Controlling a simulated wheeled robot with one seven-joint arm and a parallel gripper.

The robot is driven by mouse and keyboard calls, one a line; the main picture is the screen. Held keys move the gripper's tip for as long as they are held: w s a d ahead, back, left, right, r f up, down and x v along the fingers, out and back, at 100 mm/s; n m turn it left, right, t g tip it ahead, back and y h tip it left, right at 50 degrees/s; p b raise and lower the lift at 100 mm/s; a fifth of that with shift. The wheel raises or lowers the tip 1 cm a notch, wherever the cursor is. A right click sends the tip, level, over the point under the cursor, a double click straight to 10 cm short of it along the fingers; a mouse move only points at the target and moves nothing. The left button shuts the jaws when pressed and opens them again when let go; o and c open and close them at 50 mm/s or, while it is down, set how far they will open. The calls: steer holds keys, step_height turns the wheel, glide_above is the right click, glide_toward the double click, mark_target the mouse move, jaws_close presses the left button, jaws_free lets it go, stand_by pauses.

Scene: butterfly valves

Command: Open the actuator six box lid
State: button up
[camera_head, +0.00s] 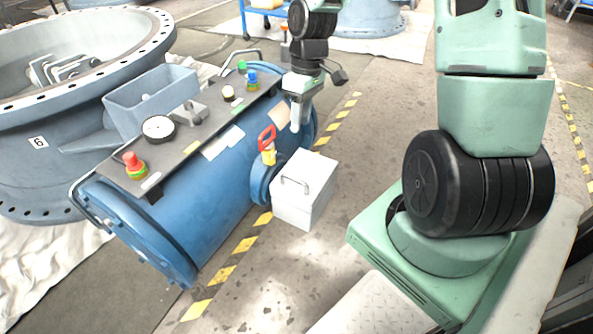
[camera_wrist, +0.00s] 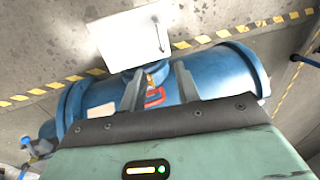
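A white box (camera_head: 300,203) with a closed lid and a thin bar handle (camera_head: 294,184) on top stands at the right side of the blue actuator cylinder (camera_head: 200,205). The valve body beside the cylinder carries a "6" label (camera_head: 39,142). My gripper (camera_head: 296,122) points down above the cylinder's far right part, behind and above the box, apart from it. In the wrist view the two fingers (camera_wrist: 158,82) are spread with nothing held. The white box (camera_wrist: 125,40) and its handle (camera_wrist: 159,34) show beyond the fingertips, at the top.
A red lever (camera_head: 267,138) stands up close to the box. Yellow-black floor tape (camera_head: 222,275) runs alongside; the floor right of the box is clear.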

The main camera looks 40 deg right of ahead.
steer(key=a+f+b, duration=0.1)
steer(key=f+b, duration=0.1)
steer(key=f, duration=0.3)
steer(key=a+f+b, duration=0.1)
steer(key=f+b, duration=0.1)
steer(key=f, duration=0.3)
steer(key=s+a+f+b, duration=0.1)
steer(key=f+b, duration=0.1)
steer(key=f, duration=0.3)
steer(key=shift+f, duration=0.15)
jaws_close()
